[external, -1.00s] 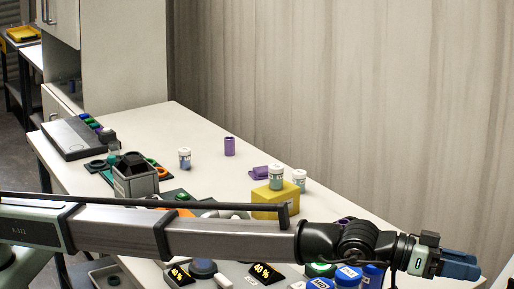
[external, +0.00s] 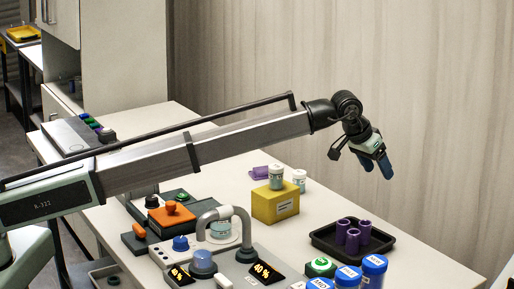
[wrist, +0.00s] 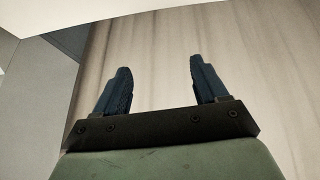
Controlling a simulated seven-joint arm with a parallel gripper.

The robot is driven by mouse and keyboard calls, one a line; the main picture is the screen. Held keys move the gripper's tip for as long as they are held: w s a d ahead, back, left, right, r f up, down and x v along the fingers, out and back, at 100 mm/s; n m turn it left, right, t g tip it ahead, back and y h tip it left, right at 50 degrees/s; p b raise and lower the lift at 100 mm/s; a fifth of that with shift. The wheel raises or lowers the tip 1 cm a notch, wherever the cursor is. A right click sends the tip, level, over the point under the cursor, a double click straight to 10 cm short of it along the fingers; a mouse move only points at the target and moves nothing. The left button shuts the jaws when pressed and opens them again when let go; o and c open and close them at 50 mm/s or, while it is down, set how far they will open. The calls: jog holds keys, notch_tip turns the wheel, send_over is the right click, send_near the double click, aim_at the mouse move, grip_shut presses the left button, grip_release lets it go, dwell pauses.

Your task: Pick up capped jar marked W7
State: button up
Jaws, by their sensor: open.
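My gripper (external: 377,167) is raised above the back right of the table, open and empty. In the wrist view its two fingers (wrist: 158,88) are apart with only the wall behind them.
A black tray (external: 324,245) with purple cups (external: 352,239) lies below my gripper. Blue-lidded containers (external: 373,268) and a green-lidded one (external: 321,267) stand at the front. A tank unit with a grey arched pipe (external: 248,230) is left of them. The back right table is clear.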

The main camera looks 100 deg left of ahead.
jog(key=s+a+n+g+h, duration=0.1)
jog(key=s+a+g, duration=0.2)
jog(key=s+a, duration=0.95)
jog(key=n+g+h, duration=0.1)
jog(key=g+h, duration=0.1)
send_over(299, 172)
jog(key=f, duration=0.7)
jog(key=shift+s+d+f, duration=0.15)
jog(key=shift+s+f, duration=0.25)
jog(key=shift+w+f, duration=0.2)
jog(key=shift+f, duration=1.4)
jog(key=shift+w+f, duration=0.15)
jog(key=shift+f, duration=1.45)
jog(key=c, duration=1.1)
